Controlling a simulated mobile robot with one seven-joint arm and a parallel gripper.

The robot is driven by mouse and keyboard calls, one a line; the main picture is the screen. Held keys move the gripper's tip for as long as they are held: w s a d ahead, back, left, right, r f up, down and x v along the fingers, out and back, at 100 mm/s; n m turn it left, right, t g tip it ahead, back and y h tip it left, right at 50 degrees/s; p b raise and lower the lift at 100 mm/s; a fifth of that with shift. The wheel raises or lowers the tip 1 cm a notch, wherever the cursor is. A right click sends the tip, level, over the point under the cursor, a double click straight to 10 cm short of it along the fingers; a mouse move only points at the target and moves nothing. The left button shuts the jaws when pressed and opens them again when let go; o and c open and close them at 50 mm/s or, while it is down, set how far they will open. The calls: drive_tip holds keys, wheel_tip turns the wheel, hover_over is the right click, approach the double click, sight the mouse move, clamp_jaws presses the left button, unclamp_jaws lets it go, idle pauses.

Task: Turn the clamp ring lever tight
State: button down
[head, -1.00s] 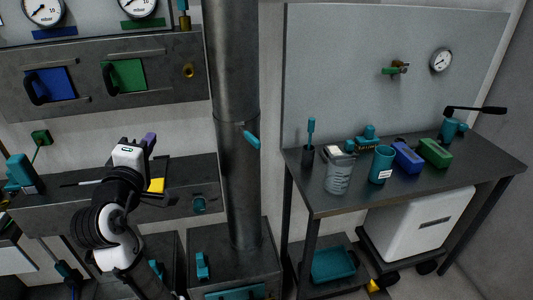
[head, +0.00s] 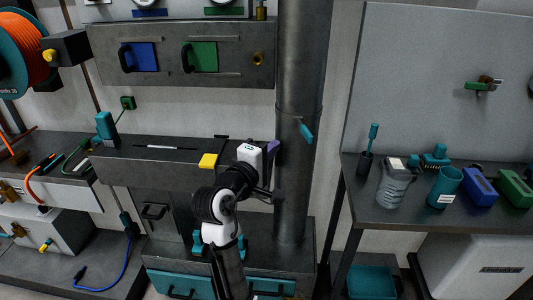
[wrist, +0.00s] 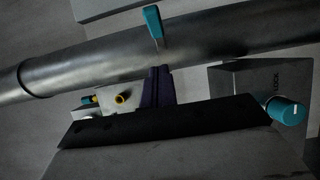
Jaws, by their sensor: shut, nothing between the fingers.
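The clamp ring lever (head: 305,132) is a short teal handle on a thin ring around the vertical metal pipe (head: 293,190). It slants down to the right. In the wrist view the teal lever (wrist: 153,25) stands out from the pipe, beyond the fingertips. My gripper (head: 273,147) is just left of the pipe, slightly lower in the picture than the lever. Its purple fingers (wrist: 159,72) are shut with nothing between them. They appear apart from the lever; the exact gap in depth is unclear.
A panel with blue (head: 139,57) and green (head: 200,55) plates is on the wall left of the pipe. A yellow block (head: 208,160) lies on the shelf behind my arm. A bench (head: 415,216) with a jar, teal cup and boxes stands right.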

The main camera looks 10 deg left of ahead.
sight(303, 132)
drive_tip(key=w+d+p, duration=0.1)
drive_tip(key=w+d, duration=0.4)
drive_tip(key=shift+p, duration=0.3)
drive_tip(key=shift+w+d, duration=0.1)
drive_tip(key=shift+d, duration=0.2)
drive_tip(key=shift+d, duration=0.1)
